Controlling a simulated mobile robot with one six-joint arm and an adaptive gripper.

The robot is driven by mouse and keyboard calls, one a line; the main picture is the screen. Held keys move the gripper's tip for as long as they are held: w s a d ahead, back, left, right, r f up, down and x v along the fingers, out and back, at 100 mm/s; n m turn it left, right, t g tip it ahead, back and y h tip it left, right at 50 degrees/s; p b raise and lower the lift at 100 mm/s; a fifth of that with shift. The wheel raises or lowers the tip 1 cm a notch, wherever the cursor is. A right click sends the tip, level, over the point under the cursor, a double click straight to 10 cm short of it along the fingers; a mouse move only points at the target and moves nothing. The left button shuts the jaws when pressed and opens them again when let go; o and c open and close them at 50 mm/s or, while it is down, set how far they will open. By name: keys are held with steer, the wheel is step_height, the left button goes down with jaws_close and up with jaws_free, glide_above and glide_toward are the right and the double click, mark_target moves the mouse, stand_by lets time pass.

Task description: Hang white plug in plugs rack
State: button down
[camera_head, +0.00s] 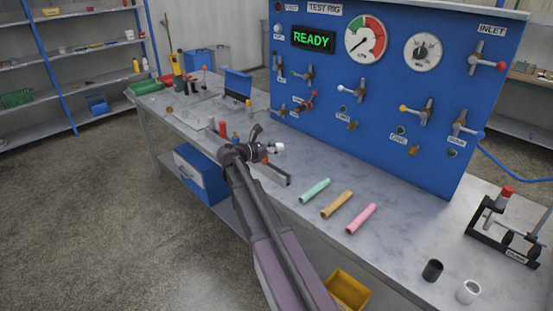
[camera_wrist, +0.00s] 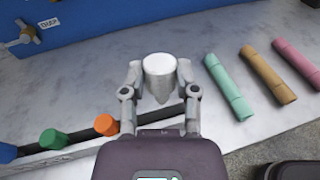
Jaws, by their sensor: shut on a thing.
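The white plug (camera_wrist: 160,66) is between the two fingertips of my gripper (camera_wrist: 160,84) in the wrist view. In the head view the white plug (camera_head: 277,147) shows at the end of my gripper (camera_head: 264,143), above the bench. The plugs rack (camera_wrist: 75,152) is a long low rail below and left of the gripper. A green plug (camera_wrist: 53,139) and an orange plug (camera_wrist: 106,125) stand in it, with part of a blue plug (camera_wrist: 7,153) at the left edge. The rack's near end (camera_head: 277,175) shows beside my gripper in the head view; my arm hides part of it.
Green (camera_head: 315,190), orange (camera_head: 337,204) and pink (camera_head: 361,218) tubes lie on the bench right of the rack. The blue test rig panel (camera_head: 350,130) with valves stands behind. A black cup (camera_head: 432,270) and a white cup (camera_head: 468,291) stand at the near right.

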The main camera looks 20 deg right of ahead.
steer(key=shift+w+d+f+n+t+h+b, duration=0.35)
steer(key=shift+h+b, duration=0.35)
steer(key=shift+b, duration=0.35)
steer(key=shift+r, duration=0.2)
steer(key=b, duration=0.6)
glide_above(277, 168)
steer(key=s+a, duration=0.1)
steer(key=s, duration=0.2)
steer(key=shift+a+f, duration=0.15)
steer(key=shift+f, duration=2.7)
steer(key=shift+f+b, duration=1.85)
steer(key=shift+f, duration=0.05)
steer(key=shift+c, duration=1.5)
jaws_free()
steer(key=shift+s+a, duration=0.1)
